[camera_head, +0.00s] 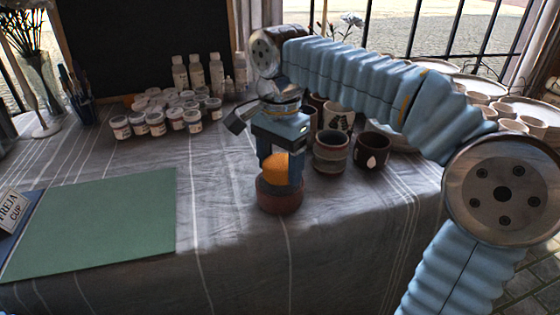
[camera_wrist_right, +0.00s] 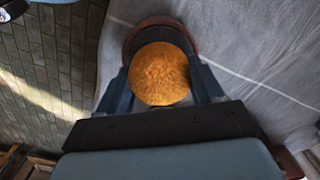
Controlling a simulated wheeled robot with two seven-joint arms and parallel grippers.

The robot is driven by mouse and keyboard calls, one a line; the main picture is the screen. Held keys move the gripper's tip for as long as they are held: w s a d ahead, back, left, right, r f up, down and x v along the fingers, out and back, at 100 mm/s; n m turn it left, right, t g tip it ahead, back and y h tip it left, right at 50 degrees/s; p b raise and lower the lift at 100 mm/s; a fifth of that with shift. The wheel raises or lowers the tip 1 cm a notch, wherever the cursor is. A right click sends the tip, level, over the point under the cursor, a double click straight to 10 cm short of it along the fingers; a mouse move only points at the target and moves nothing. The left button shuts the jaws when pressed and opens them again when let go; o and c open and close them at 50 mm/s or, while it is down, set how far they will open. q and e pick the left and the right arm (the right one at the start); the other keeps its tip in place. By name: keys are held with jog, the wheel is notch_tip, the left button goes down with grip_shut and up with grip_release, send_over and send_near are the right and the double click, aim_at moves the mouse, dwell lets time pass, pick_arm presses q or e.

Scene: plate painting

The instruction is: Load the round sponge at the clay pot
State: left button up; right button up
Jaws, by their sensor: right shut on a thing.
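The round sponge (camera_head: 276,165) is orange and sits between the fingers of my right gripper (camera_head: 281,172), which is shut on it. In the right wrist view, the sponge (camera_wrist_right: 158,73) shows as a textured orange disc between the two dark fingers (camera_wrist_right: 160,88). The clay pot (camera_head: 279,197) is a low reddish-brown pot on the table, directly under the sponge. Its rim (camera_wrist_right: 143,27) shows behind the sponge in the right wrist view. The sponge hides most of the pot's opening, so I cannot tell how deep it sits. My left gripper is out of view.
Decorated cups (camera_head: 331,152) stand close to the right of my right gripper. Several paint jars (camera_head: 157,124) and white bottles (camera_head: 197,73) are at the back left. A green mat (camera_head: 105,225) lies at the left. The cloth (camera_head: 225,230) left of the pot is clear.

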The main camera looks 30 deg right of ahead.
jog(key=shift+f+b, duration=0.3)
jog(key=shift+f, duration=0.15)
dwell(0.9)
jog(key=shift+f, duration=0.1)
dwell(1.0)
notch_tip(320, 180, up, 3)
jog(key=p, duration=0.3)
notch_tip(320, 180, up, 2)
jog(key=shift+r+p, duration=0.1)
jog(key=shift+p, duration=0.3)
jog(key=shift+r, duration=0.95)
